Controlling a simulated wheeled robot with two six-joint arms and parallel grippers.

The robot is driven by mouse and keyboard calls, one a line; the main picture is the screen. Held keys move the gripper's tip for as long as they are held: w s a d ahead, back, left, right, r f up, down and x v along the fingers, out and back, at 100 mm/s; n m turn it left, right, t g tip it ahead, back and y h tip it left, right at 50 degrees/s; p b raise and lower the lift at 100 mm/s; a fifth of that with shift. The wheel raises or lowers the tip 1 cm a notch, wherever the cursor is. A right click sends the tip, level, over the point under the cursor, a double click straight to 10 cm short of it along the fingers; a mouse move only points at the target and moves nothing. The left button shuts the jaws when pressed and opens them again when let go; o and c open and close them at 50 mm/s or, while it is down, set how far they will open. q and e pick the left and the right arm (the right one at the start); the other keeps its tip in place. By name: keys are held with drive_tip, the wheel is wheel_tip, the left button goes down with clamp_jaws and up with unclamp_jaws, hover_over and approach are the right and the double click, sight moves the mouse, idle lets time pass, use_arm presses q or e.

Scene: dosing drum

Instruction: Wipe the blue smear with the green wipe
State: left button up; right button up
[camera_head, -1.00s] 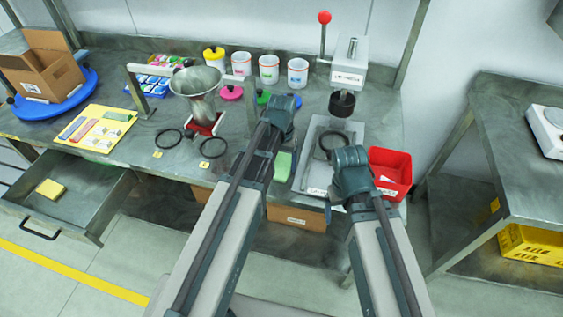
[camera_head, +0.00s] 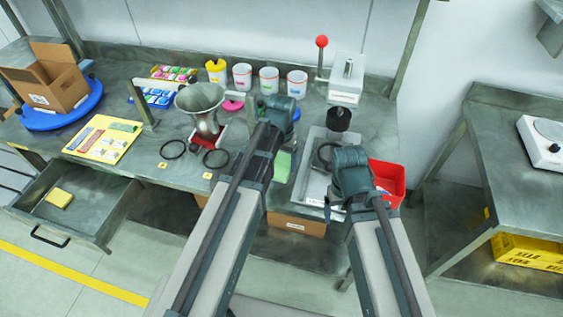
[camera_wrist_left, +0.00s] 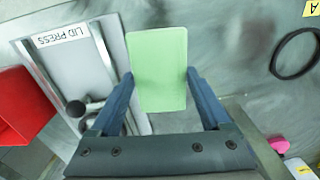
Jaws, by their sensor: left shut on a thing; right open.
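The green wipe (camera_wrist_left: 158,70) is a flat pale green rectangle between the fingers of my left gripper (camera_wrist_left: 160,88), which is shut on it. In the head view the wipe (camera_head: 282,166) shows just right of my left forearm, over the bench near its front edge. My left wrist hides part of the bench there, and the fingers are not clear in that view. My right gripper (camera_head: 336,205) is open by the front of the grey tray, its fingers mostly hidden by the wrist. I cannot make out a blue smear in either view.
The grey lid press tray (camera_head: 308,190) and a red bin (camera_head: 388,182) stand on the right. The metal funnel (camera_head: 200,98), black rings (camera_head: 173,149) and white cups (camera_head: 269,80) are left and behind. An open drawer (camera_head: 95,218) juts out at front left.

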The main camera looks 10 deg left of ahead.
use_arm(q)
drive_tip(key=shift+r+p, duration=1.5)
drive_tip(key=shift+r, duration=0.05)
drive_tip(key=shift+f, duration=0.1)
